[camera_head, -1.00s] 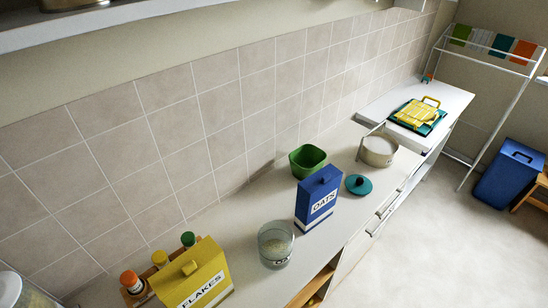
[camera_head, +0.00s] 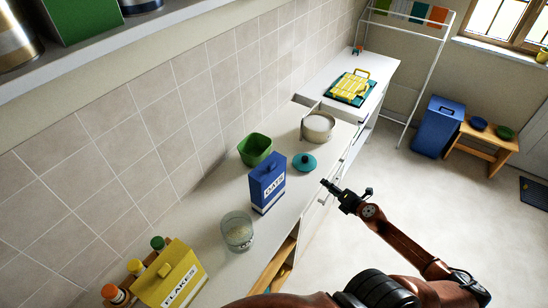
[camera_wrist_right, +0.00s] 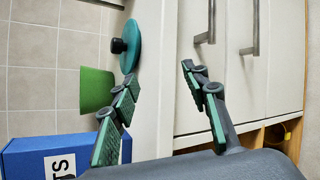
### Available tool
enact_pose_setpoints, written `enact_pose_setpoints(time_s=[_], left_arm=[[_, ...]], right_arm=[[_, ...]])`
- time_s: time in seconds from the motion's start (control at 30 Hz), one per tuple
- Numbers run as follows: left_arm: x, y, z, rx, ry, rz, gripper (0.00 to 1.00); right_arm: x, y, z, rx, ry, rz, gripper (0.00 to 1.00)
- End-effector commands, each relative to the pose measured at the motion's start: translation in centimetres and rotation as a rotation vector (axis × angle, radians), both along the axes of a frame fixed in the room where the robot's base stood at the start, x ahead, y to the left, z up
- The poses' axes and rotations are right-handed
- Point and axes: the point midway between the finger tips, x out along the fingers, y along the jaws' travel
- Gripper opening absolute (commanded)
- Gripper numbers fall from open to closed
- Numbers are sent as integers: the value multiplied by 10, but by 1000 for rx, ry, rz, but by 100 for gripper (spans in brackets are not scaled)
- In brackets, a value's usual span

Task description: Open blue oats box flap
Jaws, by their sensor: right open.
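The blue oats box (camera_head: 267,184) stands upright on the white counter, its label facing forward. Its top looks closed, with a small tab on it. Part of the box also shows at the lower left of the right wrist view (camera_wrist_right: 28,150). My right gripper (camera_head: 343,190) is to the right of the box, past the counter's front edge, apart from it. In the right wrist view its two fingers (camera_wrist_right: 160,75) are spread with nothing between them. My left gripper is not in view.
A green bowl (camera_head: 254,148) stands behind the box, a teal lid (camera_head: 304,162) to its right and a glass jar (camera_head: 238,234) to its left. A yellow flakes box (camera_head: 172,276) and a pot (camera_head: 318,128) stand further along. Drawer handles (camera_wrist_right: 250,30) project from the counter front.

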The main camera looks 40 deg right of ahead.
Motion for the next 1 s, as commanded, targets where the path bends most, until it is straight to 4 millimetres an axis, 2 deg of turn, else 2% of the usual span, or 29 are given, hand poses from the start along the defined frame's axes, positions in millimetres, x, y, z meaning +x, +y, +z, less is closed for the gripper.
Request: enact_pose_setpoints(time_s=[0.03,0.1,0.2,0.3,0.33,0.4,0.53,0.77,1.0], left_arm=[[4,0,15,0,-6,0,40],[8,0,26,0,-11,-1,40],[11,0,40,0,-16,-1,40],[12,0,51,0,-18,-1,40],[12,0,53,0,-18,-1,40],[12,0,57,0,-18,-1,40],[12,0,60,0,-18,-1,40],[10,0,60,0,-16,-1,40],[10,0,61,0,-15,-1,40]], right_arm=[[15,19,55,-116,-9,111,42],[31,52,111,-278,-14,259,42],[43,106,175,-508,-17,460,42],[46,155,218,-706,-20,625,42],[46,166,226,-755,-19,663,42],[44,188,241,-848,-21,733,42],[42,210,253,-943,-26,803,42],[54,216,250,-964,-30,815,42],[81,221,239,-962,-31,813,42]])
